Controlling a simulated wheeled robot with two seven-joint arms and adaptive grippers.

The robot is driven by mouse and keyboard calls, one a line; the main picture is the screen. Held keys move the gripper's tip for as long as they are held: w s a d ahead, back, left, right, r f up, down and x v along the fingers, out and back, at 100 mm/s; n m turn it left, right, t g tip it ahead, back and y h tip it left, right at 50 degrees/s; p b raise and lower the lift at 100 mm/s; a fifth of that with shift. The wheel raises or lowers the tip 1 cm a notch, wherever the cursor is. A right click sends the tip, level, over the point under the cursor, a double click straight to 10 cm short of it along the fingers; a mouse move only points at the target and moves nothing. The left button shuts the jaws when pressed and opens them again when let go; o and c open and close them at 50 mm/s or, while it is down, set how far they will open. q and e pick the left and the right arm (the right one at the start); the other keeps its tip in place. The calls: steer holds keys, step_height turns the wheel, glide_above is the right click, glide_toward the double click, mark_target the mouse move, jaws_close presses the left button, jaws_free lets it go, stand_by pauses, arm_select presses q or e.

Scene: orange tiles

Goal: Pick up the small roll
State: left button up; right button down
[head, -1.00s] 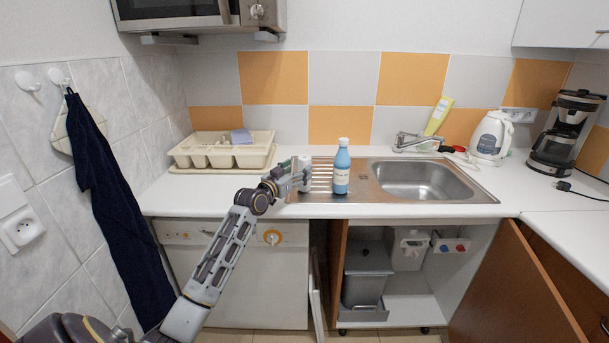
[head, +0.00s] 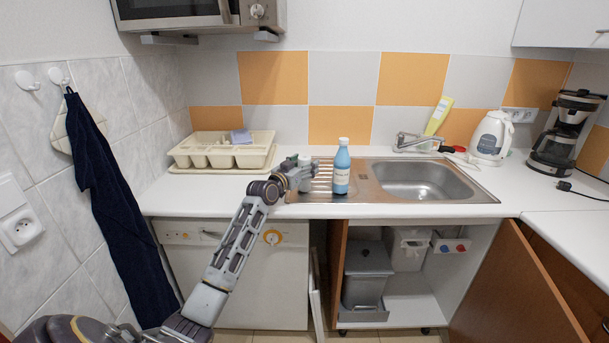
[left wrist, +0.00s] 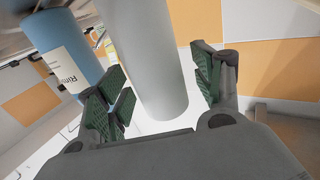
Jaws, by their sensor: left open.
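The small roll (left wrist: 145,60) is a plain white-grey cylinder. In the left wrist view it stands between the two green-padded fingers of my left gripper (left wrist: 160,85), which is open around it. White counter shows between the roll and the right finger. In the head view only the pale top of the roll (head: 305,159) shows, by the left end of the sink's drainboard. My left gripper (head: 301,177) is in front of it there and hides its lower part. My right gripper is in neither view.
A blue bottle (head: 341,168) stands just right of the gripper; it also shows near the left finger in the left wrist view (left wrist: 62,50). A cream dish rack (head: 222,155) is to the left. The sink basin (head: 415,182) lies to the right. The front-left counter is clear.

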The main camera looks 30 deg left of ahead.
arm_select(q)
steer(key=c, duration=1.2)
steer(key=shift+r, duration=0.15)
